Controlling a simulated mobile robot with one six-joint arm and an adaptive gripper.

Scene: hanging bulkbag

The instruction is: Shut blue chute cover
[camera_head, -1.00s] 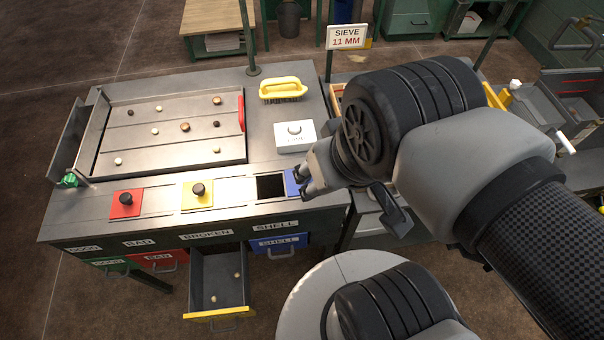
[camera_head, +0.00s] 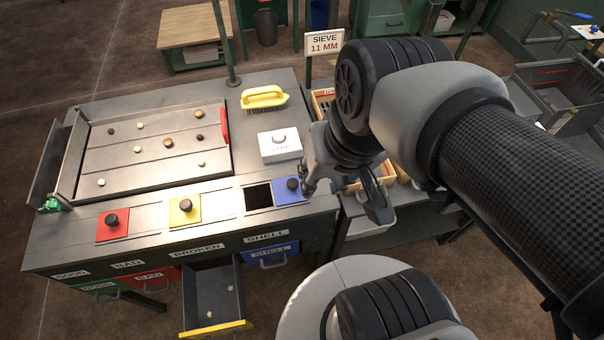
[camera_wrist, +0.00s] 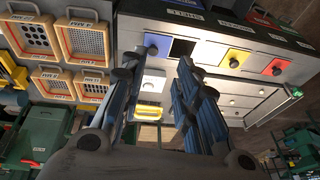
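The blue chute cover (camera_head: 291,188) is a flat blue plate with a black knob, on the bench's front strip. It lies to the right of a square dark chute opening (camera_head: 258,196), which is uncovered. Both also show in the wrist view: the blue cover (camera_wrist: 158,42) and the opening (camera_wrist: 182,48). My gripper (camera_head: 340,198) is just right of the blue cover in the head view, its near finger close to the cover's right edge. In the wrist view my gripper (camera_wrist: 158,75) has its two fingers spread with nothing between them. I cannot tell whether it touches the cover.
A red cover (camera_head: 113,224) and a yellow cover (camera_head: 185,209) lie left along the strip. A white box (camera_head: 279,146), a yellow brush (camera_head: 264,97) and a sorting tray (camera_head: 150,160) stand behind. The yellow-fronted drawer (camera_head: 215,328) is pulled out below.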

